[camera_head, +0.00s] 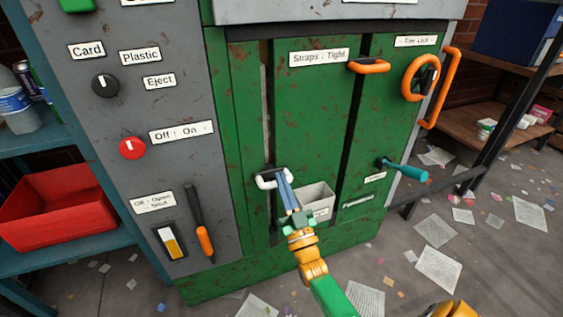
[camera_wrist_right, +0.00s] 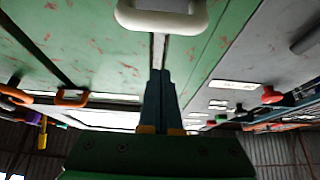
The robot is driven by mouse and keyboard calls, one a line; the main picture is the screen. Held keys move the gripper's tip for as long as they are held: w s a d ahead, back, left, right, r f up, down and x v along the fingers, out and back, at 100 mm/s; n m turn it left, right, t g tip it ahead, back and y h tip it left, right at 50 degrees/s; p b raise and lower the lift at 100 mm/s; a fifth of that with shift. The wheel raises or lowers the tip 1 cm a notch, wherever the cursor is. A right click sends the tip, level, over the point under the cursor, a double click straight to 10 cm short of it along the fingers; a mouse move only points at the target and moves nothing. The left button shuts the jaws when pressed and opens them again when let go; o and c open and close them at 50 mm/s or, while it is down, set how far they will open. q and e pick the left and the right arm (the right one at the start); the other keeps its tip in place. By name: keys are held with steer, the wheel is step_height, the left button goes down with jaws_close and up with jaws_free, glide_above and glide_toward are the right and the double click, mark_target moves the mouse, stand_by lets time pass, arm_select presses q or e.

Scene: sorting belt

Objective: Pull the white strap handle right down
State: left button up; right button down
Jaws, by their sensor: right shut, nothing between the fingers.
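The white strap handle (camera_head: 263,183) sits low on the green machine front, at the lower end of a narrow vertical slot (camera_head: 266,110). In the right wrist view the handle (camera_wrist_right: 160,20) shows as a white U-shaped bar at the top edge. My right gripper (camera_head: 281,177) has its blue fingers together and empty, with the tips close beside the handle in the head view. In the right wrist view the fingertips (camera_wrist_right: 160,74) lie just below the bar in the picture and do not enclose it. Whether they touch it I cannot tell.
A pale open bin (camera_head: 317,199) is right of my gripper. An orange handle (camera_head: 369,66), orange wheel (camera_head: 420,78) and teal lever (camera_head: 402,170) stick out at right. A grey panel with an orange-tipped lever (camera_head: 204,238) is left. Papers litter the floor.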

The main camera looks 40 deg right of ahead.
steer(key=v, duration=0.8)
steer(key=shift+f, duration=0.35)
steer(key=shift+s, duration=0.15)
